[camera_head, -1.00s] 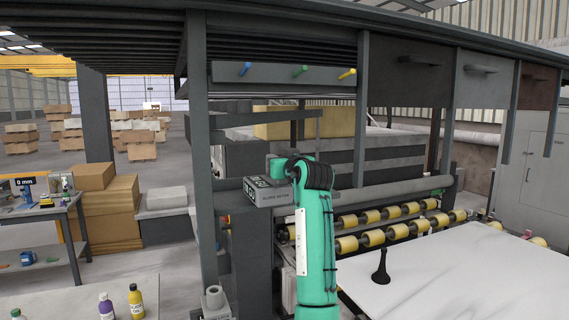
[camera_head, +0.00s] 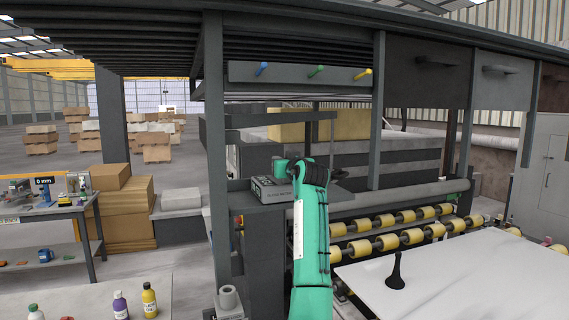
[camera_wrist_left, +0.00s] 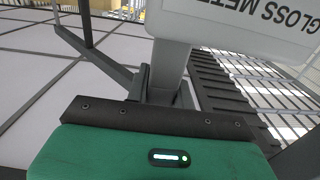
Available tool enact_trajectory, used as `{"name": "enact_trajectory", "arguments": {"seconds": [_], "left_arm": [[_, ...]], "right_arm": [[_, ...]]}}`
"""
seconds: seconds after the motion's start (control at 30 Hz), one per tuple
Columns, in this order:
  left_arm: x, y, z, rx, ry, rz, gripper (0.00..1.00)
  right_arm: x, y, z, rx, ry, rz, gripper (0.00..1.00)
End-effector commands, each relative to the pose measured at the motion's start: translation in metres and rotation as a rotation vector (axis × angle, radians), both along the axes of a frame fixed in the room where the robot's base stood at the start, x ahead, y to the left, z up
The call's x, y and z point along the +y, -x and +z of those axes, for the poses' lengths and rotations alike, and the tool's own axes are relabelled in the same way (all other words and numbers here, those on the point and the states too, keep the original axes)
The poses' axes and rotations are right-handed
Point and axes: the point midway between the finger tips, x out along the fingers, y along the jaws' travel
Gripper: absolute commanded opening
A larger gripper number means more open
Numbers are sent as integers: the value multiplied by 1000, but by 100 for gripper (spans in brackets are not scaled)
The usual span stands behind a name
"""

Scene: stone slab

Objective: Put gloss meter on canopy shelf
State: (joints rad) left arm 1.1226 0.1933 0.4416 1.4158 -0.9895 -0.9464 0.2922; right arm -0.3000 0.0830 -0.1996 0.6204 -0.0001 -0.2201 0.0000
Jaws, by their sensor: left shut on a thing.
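The canopy (camera_head: 280,42) is a dark slatted structure overhead on grey posts, above and beyond the gripper. I cannot tell which of its surfaces is the shelf. A lower grey ledge (camera_head: 240,199) lies behind the meter; I cannot tell whether they touch. My right gripper is out of view.
A grey post (camera_head: 214,150) stands just left of the meter, another (camera_head: 377,120) to the right. Blue, green and yellow pegs hang from a rail (camera_head: 300,73) above. Yellow rollers (camera_head: 385,242) and a white slab (camera_head: 470,275) with a black object (camera_head: 396,275) lie at the right.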

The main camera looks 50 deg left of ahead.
Motion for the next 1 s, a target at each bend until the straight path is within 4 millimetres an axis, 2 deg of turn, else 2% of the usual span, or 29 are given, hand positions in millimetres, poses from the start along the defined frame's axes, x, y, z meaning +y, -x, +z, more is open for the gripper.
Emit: {"name": "enact_trajectory", "arguments": {"seconds": [0.33, 0.37, 0.47, 0.5, 0.8, 1.0], "left_arm": [[0, 1, 0, -2, -2, 0, 0], [0, 1, 0, -2, -2, 0, 27], [0, 0, -1, -1, -3, 0, 47], [0, 0, -1, -1, -3, 0, 49], [-2, 0, -3, 0, 0, 0, 49], [-22, 9, -7, -3, -1, -2, 49]], "right_arm": [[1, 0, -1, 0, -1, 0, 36], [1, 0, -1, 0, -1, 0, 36], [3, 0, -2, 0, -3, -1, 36], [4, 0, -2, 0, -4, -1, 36], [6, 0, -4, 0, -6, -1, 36], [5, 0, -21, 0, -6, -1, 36]]}}
